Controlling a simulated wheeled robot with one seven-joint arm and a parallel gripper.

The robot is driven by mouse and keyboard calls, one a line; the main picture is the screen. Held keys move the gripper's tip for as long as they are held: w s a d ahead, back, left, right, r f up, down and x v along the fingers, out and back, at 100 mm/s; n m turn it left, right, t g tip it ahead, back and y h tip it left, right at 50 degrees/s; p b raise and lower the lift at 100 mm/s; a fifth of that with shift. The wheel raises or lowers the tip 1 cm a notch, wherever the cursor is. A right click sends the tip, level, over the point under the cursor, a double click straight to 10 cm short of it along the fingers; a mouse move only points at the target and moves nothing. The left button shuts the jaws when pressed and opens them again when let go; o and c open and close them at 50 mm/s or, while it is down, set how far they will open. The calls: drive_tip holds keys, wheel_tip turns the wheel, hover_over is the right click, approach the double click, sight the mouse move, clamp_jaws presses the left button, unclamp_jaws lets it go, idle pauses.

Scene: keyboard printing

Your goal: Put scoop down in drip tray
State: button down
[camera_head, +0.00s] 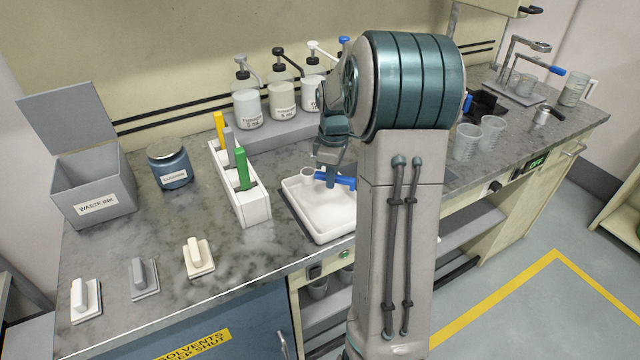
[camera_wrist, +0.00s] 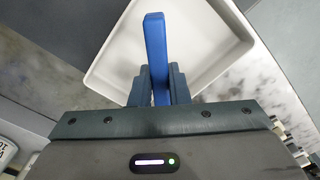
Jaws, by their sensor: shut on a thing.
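The scoop has a blue handle (camera_head: 347,183) and what looks like a small pale cup (camera_head: 308,172) at its left end. My gripper (camera_head: 329,179) is shut on the handle, over the white drip tray (camera_head: 318,230). In the wrist view the blue handle (camera_wrist: 154,40) stands between my two fingers (camera_wrist: 158,88), with the white tray (camera_wrist: 205,25) behind it. The scoop's cup is not seen in the wrist view. I cannot tell whether the scoop touches the tray floor. My arm hides the tray's right side in the head view.
A white holder (camera_head: 256,208) with coloured upright pieces stands left of the tray. Pump bottles (camera_head: 282,100) stand on a grey shelf behind. Clear beakers (camera_head: 467,142) stand to the right. A blue jar (camera_head: 170,165) and a waste ink bin (camera_head: 95,190) are farther left.

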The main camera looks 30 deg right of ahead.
hover_over(320, 195)
wheel_tip(320, 195, down, 3)
drive_tip(key=shift+s+r+p, duration=0.1)
drive_tip(key=shift+p, duration=0.25)
drive_tip(key=shift+f+p, duration=0.35)
drive_tip(key=shift+f, duration=1.7)
drive_tip(key=shift+f, duration=0.2)
drive_tip(key=c, duration=1.4)
unclamp_jaws()
drive_tip(key=shift+r, duration=0.1)
drive_tip(key=shift+r, duration=0.1)
